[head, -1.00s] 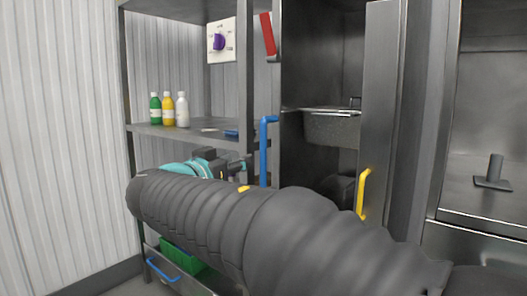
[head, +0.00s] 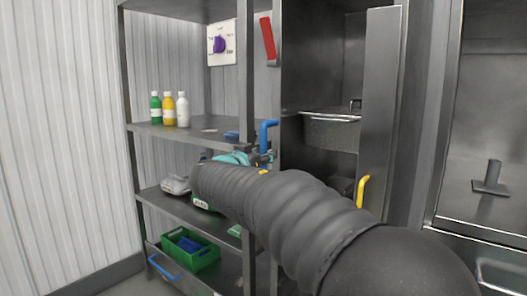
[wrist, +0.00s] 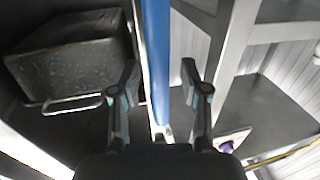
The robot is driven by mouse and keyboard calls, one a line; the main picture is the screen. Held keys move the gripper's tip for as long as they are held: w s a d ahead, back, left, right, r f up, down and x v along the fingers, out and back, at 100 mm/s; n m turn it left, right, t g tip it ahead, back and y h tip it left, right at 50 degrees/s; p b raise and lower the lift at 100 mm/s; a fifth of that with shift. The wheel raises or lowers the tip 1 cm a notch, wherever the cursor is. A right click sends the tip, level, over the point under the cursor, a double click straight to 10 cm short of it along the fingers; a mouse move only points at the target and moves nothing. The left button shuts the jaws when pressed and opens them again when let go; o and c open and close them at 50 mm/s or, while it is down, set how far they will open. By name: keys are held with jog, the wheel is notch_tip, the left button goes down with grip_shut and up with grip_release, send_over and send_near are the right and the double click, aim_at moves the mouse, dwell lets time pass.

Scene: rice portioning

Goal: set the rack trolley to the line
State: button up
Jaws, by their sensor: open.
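A vertical blue bar handle (head: 265,137) stands at the seam between the open steel shelving (head: 248,70) and a tall steel unit (head: 290,80). I cannot tell which of these is the rack trolley. My gripper (head: 266,158) is at the handle, partly hidden behind my dark sleeved arm in the head view. In the wrist view, my gripper (wrist: 160,80) is open, and the blue handle (wrist: 157,45) runs between its two fingers with gaps on both sides. Whether the bar is deep between the fingertips is unclear. No floor line is visible.
The tall unit holds a dark pan (head: 332,132); its door has a yellow handle (head: 361,190). The shelves carry bottles (head: 168,110), a grey object (head: 175,185) and a green crate (head: 190,250). A corrugated wall (head: 60,130) closes the left side.

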jog(key=shift+w+d, duration=0.2)
jog(key=shift+w, duration=0.15)
jog(key=shift+c, duration=0.2)
grip_shut()
jog(key=shift+s+a+f, duration=0.1)
